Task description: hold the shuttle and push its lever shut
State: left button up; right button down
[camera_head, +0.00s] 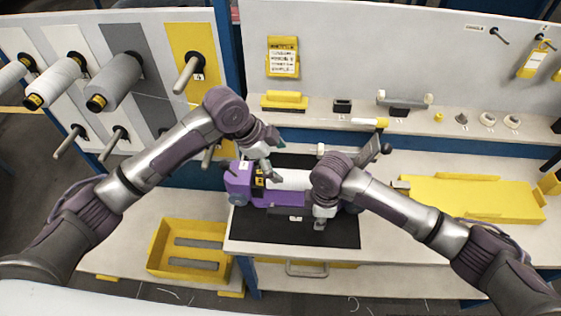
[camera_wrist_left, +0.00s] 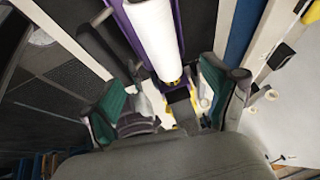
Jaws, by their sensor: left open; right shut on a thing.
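The purple shuttle (camera_head: 275,199) lies on a black mat (camera_head: 290,232) on the table, with a white bobbin (camera_head: 288,180) along it. It also shows in the left wrist view (camera_wrist_left: 179,30) with the bobbin (camera_wrist_left: 155,35). My left gripper (camera_head: 270,168) is open above the shuttle's left part, near a yellow-and-black piece (camera_head: 258,183). In the left wrist view the green-padded fingers (camera_wrist_left: 163,105) stand apart on either side of the shuttle's end. I cannot clearly pick out the lever. My right gripper (camera_head: 320,222) is shut on the shuttle's right part, and its arm hides that end.
A yellow bin (camera_head: 172,262) with grey strips stands low at the left. A yellow tray (camera_head: 470,199) lies at the right of the table. A shelf (camera_head: 355,122) with small parts runs behind. A peg rack with spools (camera_head: 115,80) stands at the left.

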jog(key=shift+s+d+f, duration=0.1)
jog(key=shift+s+f, duration=0.1)
jog(key=shift+f, duration=0.05)
